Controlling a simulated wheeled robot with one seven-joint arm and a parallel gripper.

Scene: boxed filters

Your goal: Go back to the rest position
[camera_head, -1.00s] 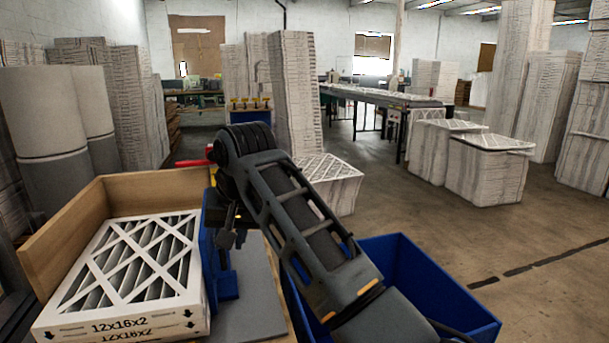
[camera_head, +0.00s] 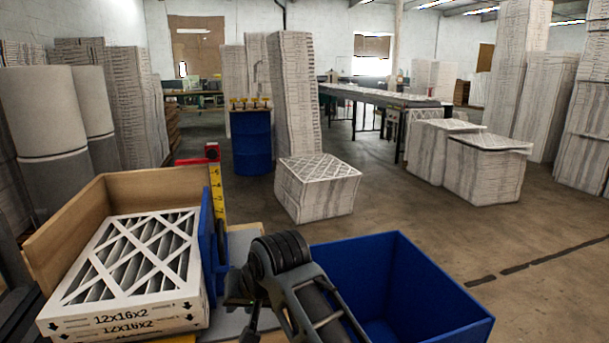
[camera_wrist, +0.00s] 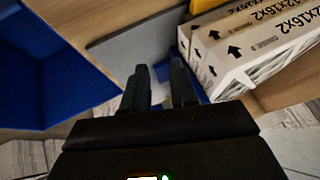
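My gripper (camera_wrist: 161,66) shows in the wrist view with its two dark fingers apart and nothing between them. In the head view the gripper is at the lower middle, partly hidden by my arm, between the boxed filters and the blue bin. The white 12x16x2 boxed filters (camera_head: 130,262) lie stacked in a wooden-sided holder (camera_head: 80,220) at the lower left. They also show at the upper right of the wrist view (camera_wrist: 265,45). The gripper is beside them and not touching them, as far as I can see.
A blue bin (camera_head: 440,270) stands open at the lower right, close to my arm. A blue stop (camera_head: 208,245) and a yellow tape measure (camera_head: 216,190) stand beside the filters. A filter stack (camera_head: 318,195) stands on the floor behind.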

